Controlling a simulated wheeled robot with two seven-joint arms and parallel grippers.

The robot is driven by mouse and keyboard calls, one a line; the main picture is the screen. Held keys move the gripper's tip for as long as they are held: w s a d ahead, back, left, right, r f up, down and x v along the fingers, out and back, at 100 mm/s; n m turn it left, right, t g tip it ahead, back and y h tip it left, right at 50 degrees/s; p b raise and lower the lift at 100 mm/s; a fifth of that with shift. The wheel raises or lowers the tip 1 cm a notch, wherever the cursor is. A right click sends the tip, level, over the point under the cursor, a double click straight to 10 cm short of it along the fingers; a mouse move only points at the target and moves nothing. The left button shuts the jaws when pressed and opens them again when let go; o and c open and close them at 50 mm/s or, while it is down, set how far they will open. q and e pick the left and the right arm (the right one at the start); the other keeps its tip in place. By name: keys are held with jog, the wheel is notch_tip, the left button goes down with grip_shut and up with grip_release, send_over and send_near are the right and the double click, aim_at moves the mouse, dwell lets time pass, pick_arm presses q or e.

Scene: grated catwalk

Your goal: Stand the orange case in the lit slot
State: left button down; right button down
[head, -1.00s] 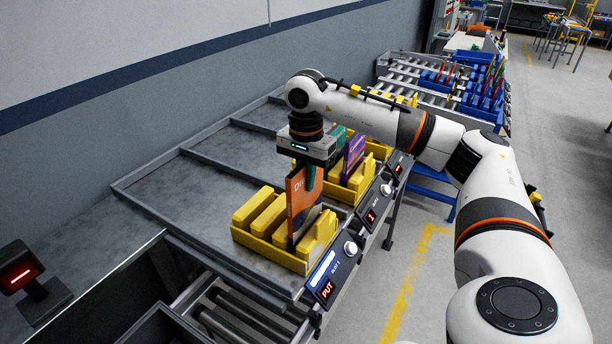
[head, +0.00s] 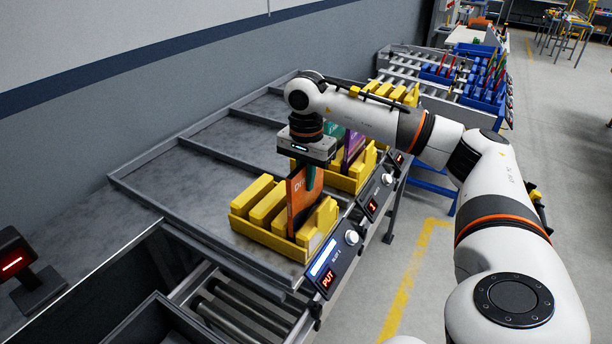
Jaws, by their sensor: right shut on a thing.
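The orange case (head: 297,204) stands upright in a slot of the near yellow rack (head: 267,238), between its yellow dividers. Its lower part is hidden by the rack. My right gripper (head: 309,178) comes down from above and is shut on the case's upper edge. My left gripper is not in view.
A second yellow rack (head: 342,183) just beyond holds a purple case (head: 354,150) and a teal case (head: 335,132), partly behind my arm. The grey metal bench (head: 180,190) is bare to the left. A dark scanner-like stand (head: 28,272) is at the lower left.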

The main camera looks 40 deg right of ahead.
notch_tip(320, 180, down, 2)
jog(key=shift+f+b, duration=0.2)
jog(key=shift+b, duration=0.6)
jog(key=c, duration=1)
grip_release()
jog(key=shift+o, duration=0.2)
jog(key=shift+r, duration=0.15)
jog(key=shift+r+p, duration=3)
jog(key=shift+r, duration=0.9)
jog(key=shift+f, duration=0.1)
